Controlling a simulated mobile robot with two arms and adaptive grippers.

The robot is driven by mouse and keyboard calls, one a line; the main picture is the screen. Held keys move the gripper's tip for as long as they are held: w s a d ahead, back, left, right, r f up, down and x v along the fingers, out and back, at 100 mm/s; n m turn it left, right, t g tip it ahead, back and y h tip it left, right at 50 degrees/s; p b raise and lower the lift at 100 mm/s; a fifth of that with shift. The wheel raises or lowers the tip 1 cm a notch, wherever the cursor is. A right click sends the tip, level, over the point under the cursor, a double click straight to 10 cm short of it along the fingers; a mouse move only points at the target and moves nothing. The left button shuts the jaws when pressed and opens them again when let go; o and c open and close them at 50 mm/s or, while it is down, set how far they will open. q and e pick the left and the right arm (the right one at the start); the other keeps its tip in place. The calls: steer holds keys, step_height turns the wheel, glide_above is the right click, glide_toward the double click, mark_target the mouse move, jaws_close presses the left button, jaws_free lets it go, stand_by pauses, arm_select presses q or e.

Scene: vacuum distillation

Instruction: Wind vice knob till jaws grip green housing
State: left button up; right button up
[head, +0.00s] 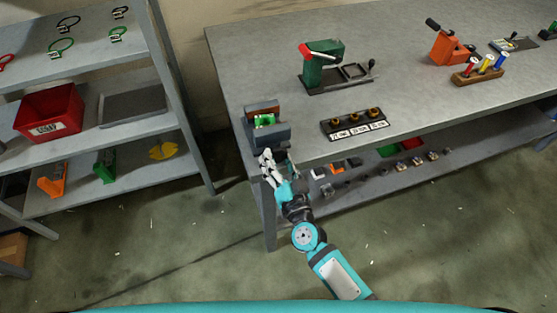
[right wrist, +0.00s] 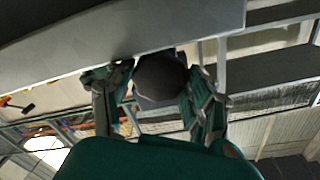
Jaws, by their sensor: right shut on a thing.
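The vice (head: 268,132) stands at the near left corner of the grey bench, with brownish jaw faces. The green housing (head: 264,121) sits between its jaws; I cannot tell whether both jaws touch it. My right gripper (head: 267,158) is at the front of the vice, just off the bench edge. In the right wrist view the dark round vice knob (right wrist: 160,77) is between the fingers of the right gripper (right wrist: 155,92), which is shut on it. My left gripper is not in view.
A green press (head: 322,66) and a black holder (head: 354,123) with several brass-coloured parts stand on the grey bench (head: 235,50). An orange tool (head: 448,48) is farther right. A shelf rack with a red bin (head: 48,112) stands left, across a floor gap.

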steer(key=shift+m, duration=0.5)
steer(key=o, duration=1.1)
steer(key=shift+o, duration=0.2)
steer(key=shift+s+f, duration=0.1)
steer(key=shift+s+d+f, duration=0.1)
steer(key=shift+s, duration=0.15)
steer(key=v, duration=0.7)
steer(key=shift+s+r, duration=0.2)
steer(key=shift+r, duration=0.15)
